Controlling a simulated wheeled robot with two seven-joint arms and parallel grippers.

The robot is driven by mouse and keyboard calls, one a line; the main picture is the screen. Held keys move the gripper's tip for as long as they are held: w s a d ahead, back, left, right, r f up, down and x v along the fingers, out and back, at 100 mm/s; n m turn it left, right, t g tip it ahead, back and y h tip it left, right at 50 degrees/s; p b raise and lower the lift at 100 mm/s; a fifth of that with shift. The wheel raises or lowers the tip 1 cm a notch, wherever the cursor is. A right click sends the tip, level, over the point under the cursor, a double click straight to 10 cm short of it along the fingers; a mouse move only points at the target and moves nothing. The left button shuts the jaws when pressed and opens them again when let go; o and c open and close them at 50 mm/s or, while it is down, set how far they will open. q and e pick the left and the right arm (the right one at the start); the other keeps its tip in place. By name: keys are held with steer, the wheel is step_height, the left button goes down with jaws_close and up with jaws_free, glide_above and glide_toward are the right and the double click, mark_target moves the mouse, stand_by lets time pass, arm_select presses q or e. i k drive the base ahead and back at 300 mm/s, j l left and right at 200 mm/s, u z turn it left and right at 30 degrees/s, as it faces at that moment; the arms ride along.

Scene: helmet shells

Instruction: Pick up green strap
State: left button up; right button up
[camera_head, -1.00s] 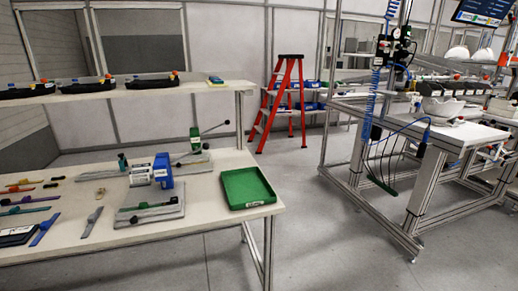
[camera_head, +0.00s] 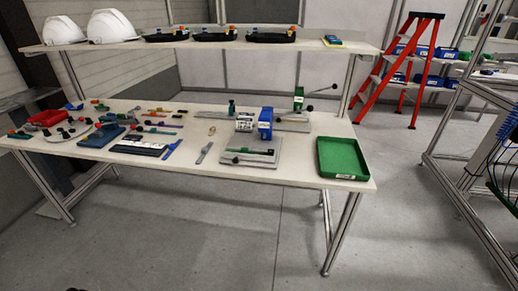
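A thin dark green strip (camera_head: 156,131), which looks like a green strap, lies flat on the white table (camera_head: 250,179) left of its middle. A purple strip (camera_head: 164,125) lies just behind it. Another green strip (camera_head: 244,152) with black parts sits on a grey plate (camera_head: 262,159) right of the middle; I cannot tell whether it is also a strap. Small green pieces at the table's left end are too small to make out. Neither of my grippers is in view.
A green tray (camera_head: 342,175) is at the table's right end. A blue block (camera_head: 265,123) stands behind the grey plate. White helmet shells (camera_head: 112,27) and black trays (camera_head: 217,35) are on the raised shelf. A red ladder (camera_head: 410,70) stands at the right. The floor in front is clear.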

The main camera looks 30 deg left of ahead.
mark_target(244, 150)
steer(key=u, duration=1.05)
